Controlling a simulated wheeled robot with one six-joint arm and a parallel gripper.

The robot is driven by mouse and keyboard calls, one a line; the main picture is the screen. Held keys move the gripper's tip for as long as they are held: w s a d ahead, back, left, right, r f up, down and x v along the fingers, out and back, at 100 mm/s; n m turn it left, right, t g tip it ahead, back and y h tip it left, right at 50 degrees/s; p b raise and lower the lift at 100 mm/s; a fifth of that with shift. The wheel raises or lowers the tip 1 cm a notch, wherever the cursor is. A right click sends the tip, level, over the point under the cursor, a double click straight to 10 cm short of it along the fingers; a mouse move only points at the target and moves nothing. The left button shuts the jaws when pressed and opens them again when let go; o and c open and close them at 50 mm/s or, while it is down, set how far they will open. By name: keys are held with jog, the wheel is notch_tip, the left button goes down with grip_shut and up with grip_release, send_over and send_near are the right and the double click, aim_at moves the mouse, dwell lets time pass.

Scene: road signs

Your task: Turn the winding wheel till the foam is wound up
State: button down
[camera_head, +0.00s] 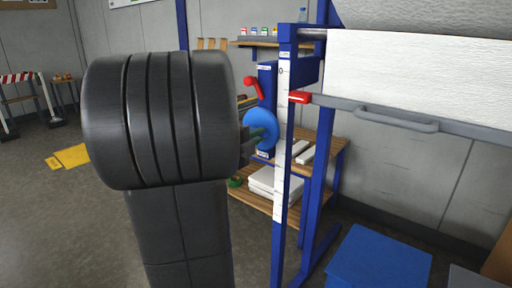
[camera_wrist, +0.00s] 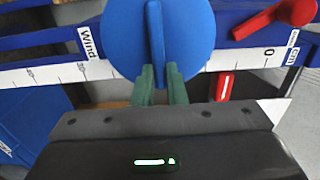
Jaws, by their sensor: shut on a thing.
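The blue winding wheel (camera_head: 259,125) is a disc on the blue upright frame, to the right of my dark arm. In the wrist view the wheel (camera_wrist: 190,35) has a raised bar (camera_wrist: 156,45) across its face, standing upright in the picture, beside a "Wind" label. My gripper (camera_wrist: 159,76) has its green fingers on either side of the bar's lower end, shut on it. In the head view my gripper (camera_head: 252,136) is partly hidden behind my arm. White foam (camera_head: 420,70) spreads across the upper right, with its roll above; its far end is out of view.
A grey bar with a handle (camera_head: 400,122) runs below the foam. A blue box (camera_head: 378,260) stands at front right. Open floor lies left.

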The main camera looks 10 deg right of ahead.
jog(key=shift+f+m+b, duration=0.35)
jog(key=shift+m+b, duration=0.8)
jog(key=shift+m, duration=0.05)
jog(key=shift+f+m+b, duration=0.3)
jog(key=shift+m+b, duration=0.85)
jog(key=shift+m, duration=0.05)
jog(key=shift+w+a, duration=0.1)
jog(key=c, duration=1.5)
grip_release()
jog(key=shift+o, duration=0.2)
jog(key=shift+r, duration=0.1)
jog(key=p+v, duration=0.1)
jog(key=v, duration=1.3)
